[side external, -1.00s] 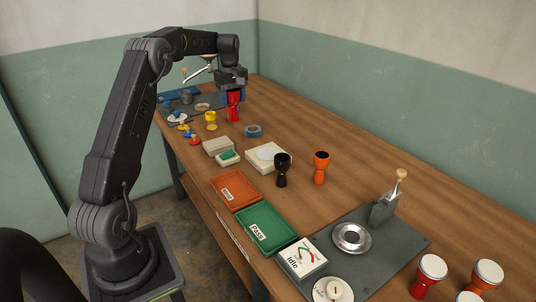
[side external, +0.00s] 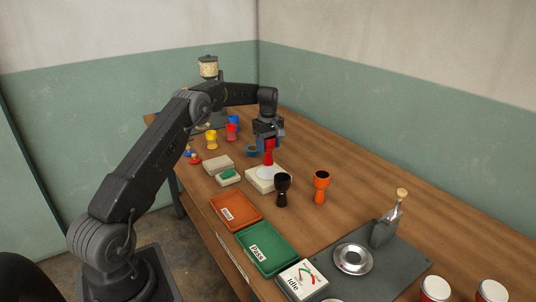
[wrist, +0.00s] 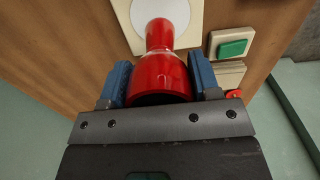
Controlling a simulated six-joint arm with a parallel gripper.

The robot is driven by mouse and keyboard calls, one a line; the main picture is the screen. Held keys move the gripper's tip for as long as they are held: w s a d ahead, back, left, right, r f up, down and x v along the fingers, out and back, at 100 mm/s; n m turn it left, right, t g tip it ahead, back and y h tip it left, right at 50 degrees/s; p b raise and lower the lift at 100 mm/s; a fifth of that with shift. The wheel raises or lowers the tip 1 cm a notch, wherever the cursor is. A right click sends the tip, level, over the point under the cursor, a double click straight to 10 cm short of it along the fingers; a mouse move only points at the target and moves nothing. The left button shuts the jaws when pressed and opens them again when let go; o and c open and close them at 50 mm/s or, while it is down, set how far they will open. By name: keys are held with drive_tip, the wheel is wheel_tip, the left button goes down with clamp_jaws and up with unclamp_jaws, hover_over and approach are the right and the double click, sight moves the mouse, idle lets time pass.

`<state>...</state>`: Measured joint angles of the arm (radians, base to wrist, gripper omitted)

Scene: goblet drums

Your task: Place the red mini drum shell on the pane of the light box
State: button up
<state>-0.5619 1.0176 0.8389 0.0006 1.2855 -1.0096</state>
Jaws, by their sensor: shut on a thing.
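My gripper (side external: 268,141) is shut on the red mini drum shell (side external: 268,157). In the wrist view the red shell (wrist: 161,75) sits between the two blue fingers (wrist: 161,84), its narrow waist and far end pointing away toward the light box. The light box (side external: 265,186) is a cream slab with a round white pane (side external: 267,174); its pane also shows in the wrist view (wrist: 185,12). The shell is upright over the back part of the pane. I cannot tell whether its lower end touches the pane.
A black goblet drum (side external: 282,187) stands close beside the light box's front right, and an orange one (side external: 321,185) further right. A green-button box (side external: 228,176) is to the left. Another red drum (side external: 231,131) and a blue ring (side external: 252,150) stand behind.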

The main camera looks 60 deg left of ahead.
sight(268, 154)
drive_tip(key=shift+f, duration=1.95)
drive_tip(key=shift+f, duration=0.15)
drive_tip(key=o, duration=0.9)
